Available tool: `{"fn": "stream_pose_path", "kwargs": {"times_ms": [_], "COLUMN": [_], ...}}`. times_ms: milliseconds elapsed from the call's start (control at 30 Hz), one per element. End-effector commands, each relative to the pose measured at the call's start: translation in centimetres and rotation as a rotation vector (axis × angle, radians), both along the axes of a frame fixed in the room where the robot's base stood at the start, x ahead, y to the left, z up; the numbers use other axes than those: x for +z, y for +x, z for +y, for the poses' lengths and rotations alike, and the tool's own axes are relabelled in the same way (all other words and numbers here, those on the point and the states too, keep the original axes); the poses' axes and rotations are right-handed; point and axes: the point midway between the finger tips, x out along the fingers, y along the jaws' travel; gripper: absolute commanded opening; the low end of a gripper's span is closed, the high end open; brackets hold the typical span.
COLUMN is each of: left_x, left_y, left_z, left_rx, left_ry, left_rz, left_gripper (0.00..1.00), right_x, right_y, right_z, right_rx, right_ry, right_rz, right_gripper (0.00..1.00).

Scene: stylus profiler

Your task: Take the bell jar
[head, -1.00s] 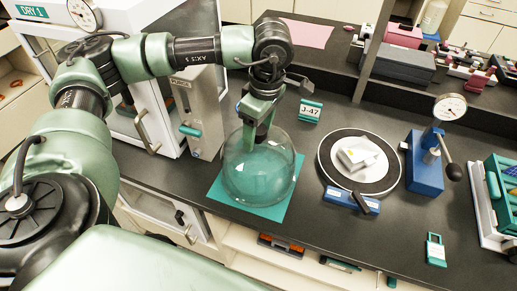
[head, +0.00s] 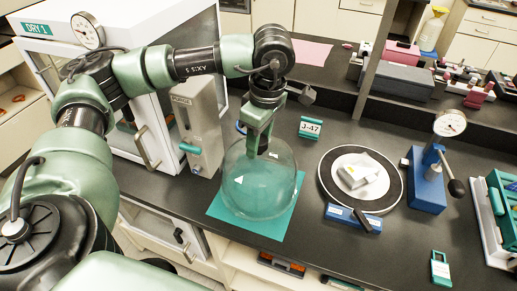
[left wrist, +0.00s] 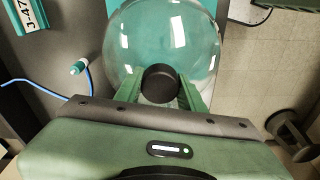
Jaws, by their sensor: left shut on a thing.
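The bell jar (head: 262,184) is a clear glass dome on a teal mat (head: 287,215) near the bench's front edge. My left gripper (head: 262,150) comes down on it from above, at its top. In the left wrist view the fingers (left wrist: 160,88) are shut on the jar's round black knob (left wrist: 159,83), and the glass dome (left wrist: 200,30) shows beyond it. The teal mat shows through the glass. Whether the jar's rim touches the mat or is a little above it, I cannot tell. My right gripper is not in view.
A round platform (head: 327,184) with a pale block stands right of the jar, beside a blue dial-gauge stand (head: 428,182). A J-47 sign (head: 310,127) stands behind. The white dry cabinet (head: 160,70) and a grey purge unit (head: 199,128) are at left.

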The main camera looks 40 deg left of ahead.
Motion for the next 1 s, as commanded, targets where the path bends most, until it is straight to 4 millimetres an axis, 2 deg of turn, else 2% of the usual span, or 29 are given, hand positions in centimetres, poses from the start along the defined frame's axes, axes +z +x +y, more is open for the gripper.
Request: {"fn": "stream_pose_path", "kwargs": {"times_ms": [167,267,300,400,500,733,1000], "left_x": [3.8,6.8,8.4,11.3,13.4,16.8,18.0], "left_y": [0.1,0.2,0.2,0.1,0.1,0.1,0.0], "left_z": [-0.1,-0.1,0.0,0.0,0.0,0.0,0.0], "left_rx": [-0.001,-0.002,0.0,0.0,0.001,-0.002,-0.001], "left_ry": [-0.003,-0.003,-0.001,0.0,0.001,0.0,0.0], "left_rz": [-0.009,-0.011,-0.012,-0.01,-0.009,-0.005,-0.002], "left_gripper": [0.0,0.0,0.0,0.0,0.0,0.0,0.0], "right_x": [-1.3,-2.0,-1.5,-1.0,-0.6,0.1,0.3], "right_y": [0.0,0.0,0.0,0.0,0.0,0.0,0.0], "right_z": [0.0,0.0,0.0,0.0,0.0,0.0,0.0], "right_rx": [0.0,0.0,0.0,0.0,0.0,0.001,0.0], "right_ry": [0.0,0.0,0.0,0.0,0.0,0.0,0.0], "right_rz": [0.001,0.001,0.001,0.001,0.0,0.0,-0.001], "right_gripper": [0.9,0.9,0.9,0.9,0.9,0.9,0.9]}}
